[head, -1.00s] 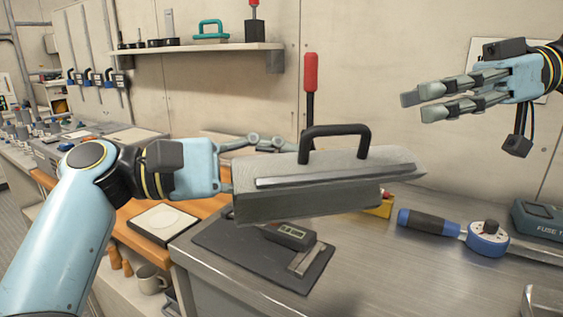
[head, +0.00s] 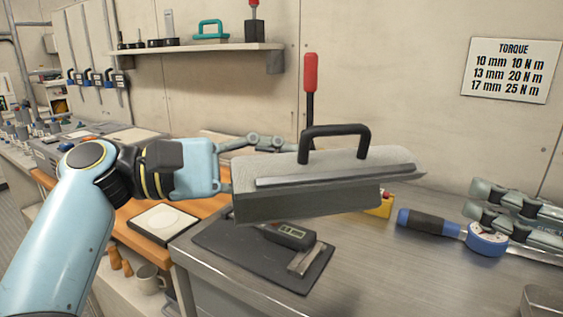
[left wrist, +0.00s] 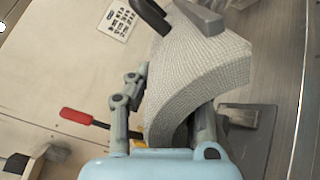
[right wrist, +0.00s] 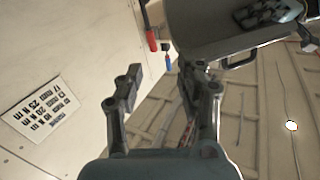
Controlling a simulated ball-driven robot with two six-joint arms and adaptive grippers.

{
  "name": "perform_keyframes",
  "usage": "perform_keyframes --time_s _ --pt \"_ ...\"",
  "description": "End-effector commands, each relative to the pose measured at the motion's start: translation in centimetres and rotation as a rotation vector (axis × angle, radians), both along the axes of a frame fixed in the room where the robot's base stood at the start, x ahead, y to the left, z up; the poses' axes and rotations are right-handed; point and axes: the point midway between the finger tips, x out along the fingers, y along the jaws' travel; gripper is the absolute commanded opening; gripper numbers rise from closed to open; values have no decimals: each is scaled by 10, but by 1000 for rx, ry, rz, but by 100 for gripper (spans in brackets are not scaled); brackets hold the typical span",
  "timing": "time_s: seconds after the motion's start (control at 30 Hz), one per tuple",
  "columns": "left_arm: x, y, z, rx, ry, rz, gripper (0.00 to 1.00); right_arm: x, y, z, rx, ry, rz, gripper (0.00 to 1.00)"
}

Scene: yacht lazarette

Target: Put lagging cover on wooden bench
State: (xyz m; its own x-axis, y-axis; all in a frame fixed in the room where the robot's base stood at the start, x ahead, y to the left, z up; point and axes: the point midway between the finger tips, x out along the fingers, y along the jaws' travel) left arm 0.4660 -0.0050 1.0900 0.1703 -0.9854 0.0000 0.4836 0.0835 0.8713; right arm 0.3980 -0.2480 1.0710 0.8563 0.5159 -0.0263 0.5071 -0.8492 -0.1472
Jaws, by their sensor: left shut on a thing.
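The lagging cover (head: 325,180), a grey curved shell with a black handle on top, is held in the air over the metal worktop's left part. My left gripper (left wrist: 165,100) is shut on its left end, one finger on each side of the shell; in the head view the cover hides part of the fingers. The wooden bench (head: 123,219) is the orange-brown top at the left, lower left of the cover and partly behind my left arm. My right gripper (head: 510,215) is open and empty at the right edge, above the metal worktop; its fingers also show apart in the right wrist view (right wrist: 165,95).
The metal worktop (head: 370,265) carries a dark mat with a digital caliper (head: 290,236), a blue torque wrench (head: 487,239) and a yellow box (head: 381,206). A red-handled tool (head: 311,75) stands behind the cover.

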Motion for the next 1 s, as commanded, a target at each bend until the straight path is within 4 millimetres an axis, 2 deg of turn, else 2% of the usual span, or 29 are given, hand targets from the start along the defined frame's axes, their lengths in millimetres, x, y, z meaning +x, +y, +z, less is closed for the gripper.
perform_keyframes --time_s 0.03,0.1,0.2,0.27,0.3,0.37,0.5,0.57,0.7,1.0 --pt "0 0 1 -2 -2 0 0 -23 19 -5 -5 20 88 37" --pt "0 0 1 -2 -2 0 0 -55 43 -12 -8 57 209 37" --pt "0 0 1 -2 -2 0 0 -103 70 -31 -26 147 370 37" --pt "0 0 1 -2 -2 0 0 -129 76 -53 -49 228 446 37" --pt "0 0 1 -2 -2 0 0 -143 74 -72 -66 288 476 37" --pt "0 0 1 -2 -2 0 0 -156 62 -104 -91 374 487 37" --pt "0 0 1 -2 -2 0 0 -179 25 -173 -133 547 459 37" --pt "0 0 1 -2 -2 0 0 -192 8 -200 -149 621 445 37" --pt "0 0 1 -2 -2 0 0 -232 -32 -258 -176 798 411 37" --pt "0 0 1 -2 -2 0 0 -335 -116 -355 -194 1111 293 37"
